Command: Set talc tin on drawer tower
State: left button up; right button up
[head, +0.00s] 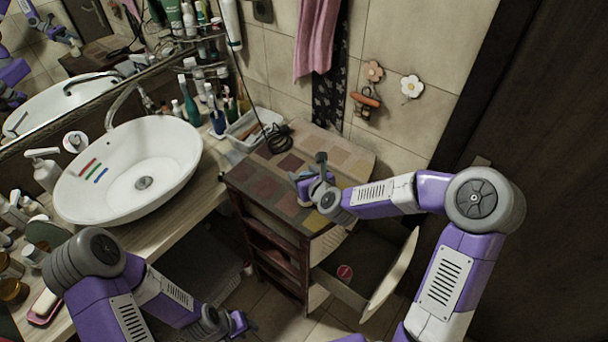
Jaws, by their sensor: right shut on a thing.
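The drawer tower (257,186) stands right of the washbasin, its top covered in a patchwork of coloured squares.
A white basin (130,168) sits on the wooden counter to the left. The tower's front-left top is clear.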

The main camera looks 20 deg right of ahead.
jog(key=shift+f, duration=0.15)
jog(key=o, duration=1.2)
jog(key=shift+r, duration=0.2)
jog(key=p+v, duration=0.1)
jog(key=v, duration=1.1)
jog(key=shift+p, duration=0.3)
jog(key=shift+f, duration=0.15)
